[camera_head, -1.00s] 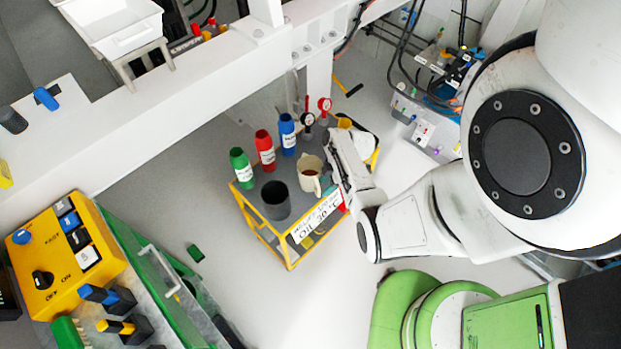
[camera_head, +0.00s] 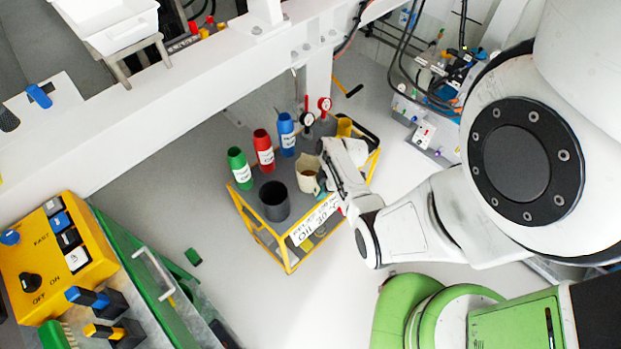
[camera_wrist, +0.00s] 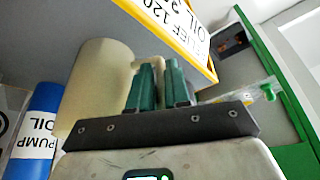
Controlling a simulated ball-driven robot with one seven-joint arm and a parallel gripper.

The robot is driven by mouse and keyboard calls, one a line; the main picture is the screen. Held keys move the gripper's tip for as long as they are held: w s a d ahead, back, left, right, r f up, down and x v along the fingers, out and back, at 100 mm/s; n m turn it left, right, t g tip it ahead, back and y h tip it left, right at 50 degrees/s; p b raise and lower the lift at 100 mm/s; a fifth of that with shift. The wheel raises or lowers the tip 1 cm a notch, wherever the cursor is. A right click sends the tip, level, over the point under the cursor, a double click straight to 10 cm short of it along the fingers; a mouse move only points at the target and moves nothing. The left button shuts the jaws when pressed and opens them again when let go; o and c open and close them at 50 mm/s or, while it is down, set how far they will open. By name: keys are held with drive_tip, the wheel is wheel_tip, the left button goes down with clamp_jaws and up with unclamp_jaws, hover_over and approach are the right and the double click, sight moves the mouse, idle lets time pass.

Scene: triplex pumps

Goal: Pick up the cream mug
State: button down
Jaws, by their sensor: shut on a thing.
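The cream mug (camera_head: 306,181) stands upright, as far as I can tell, at the right part of the cart's grey top. In the wrist view its pale body (camera_wrist: 100,82) fills the upper left, just left of my fingers. My gripper (camera_head: 323,180) reaches in from the right and is shut on the mug's handle side. In the wrist view the green fingertips of my gripper (camera_wrist: 160,78) sit close together at the handle, which they partly hide. I cannot tell any gap under the mug.
The yellow-framed cart (camera_head: 262,239) also carries a dark grey cup (camera_head: 274,203), a green bottle (camera_head: 239,168), a red bottle (camera_head: 264,152), a blue bottle (camera_head: 286,135) and a yellow mug (camera_head: 344,127). A white beam (camera_head: 150,115) runs behind.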

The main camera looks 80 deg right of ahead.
drive_tip(key=shift+r, duration=0.15)
idle(0.6)
drive_tip(key=shift+r, duration=1.05)
drive_tip(key=s+a+r, duration=0.3)
drive_tip(key=s+r, duration=0.7)
drive_tip(key=s, duration=0.3)
drive_tip(key=shift+s+a+r+b, duration=0.15)
drive_tip(key=shift+s+r+b, duration=0.1)
drive_tip(key=shift+r+b, duration=0.1)
idle(0.6)
